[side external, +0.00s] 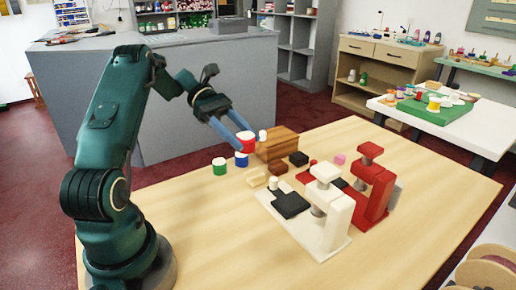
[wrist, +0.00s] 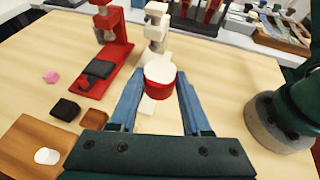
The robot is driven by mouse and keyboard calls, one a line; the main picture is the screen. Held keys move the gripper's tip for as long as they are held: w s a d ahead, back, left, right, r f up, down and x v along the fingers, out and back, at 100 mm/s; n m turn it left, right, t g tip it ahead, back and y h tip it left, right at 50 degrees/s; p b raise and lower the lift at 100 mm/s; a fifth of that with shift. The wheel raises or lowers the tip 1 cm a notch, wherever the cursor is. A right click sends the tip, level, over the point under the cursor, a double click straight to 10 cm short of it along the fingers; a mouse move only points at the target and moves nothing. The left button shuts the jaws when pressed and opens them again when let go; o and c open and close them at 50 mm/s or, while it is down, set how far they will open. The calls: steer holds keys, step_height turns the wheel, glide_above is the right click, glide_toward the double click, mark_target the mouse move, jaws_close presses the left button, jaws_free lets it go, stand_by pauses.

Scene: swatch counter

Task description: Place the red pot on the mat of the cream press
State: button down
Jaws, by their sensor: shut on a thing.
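The red pot (side external: 248,146) has a white top and sits between the blue fingers of my gripper (side external: 247,138). In the wrist view the red pot (wrist: 161,88) is between the fingertips, and my gripper (wrist: 160,80) is shut on it. The cream press (side external: 328,212) stands to the right in the side view, with a dark mat (side external: 291,205) on its base. The pot is left of and behind that mat, apart from it. In the wrist view the cream press (wrist: 156,27) is beyond the pot, which hides part of it; its mat cannot be made out there.
A red press (side external: 373,187) stands just right of the cream one. A blue-banded pot (side external: 242,160) and a green pot (side external: 219,167) are near the held pot. A brown wooden block (side external: 279,145), a black block (side external: 298,159) and a pink piece (side external: 340,159) lie behind. The front-left table is clear.

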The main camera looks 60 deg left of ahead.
glide_above(286, 200)
step_height(286, 200, down, 7)
steer(key=shift+a+r, duration=0.1)
steer(key=shift+r, duration=0.05)
steer(key=shift+f, duration=2.05)
steer(key=shift+f, duration=0.15)
steer(key=shift+c, duration=1.8)
jaws_free()
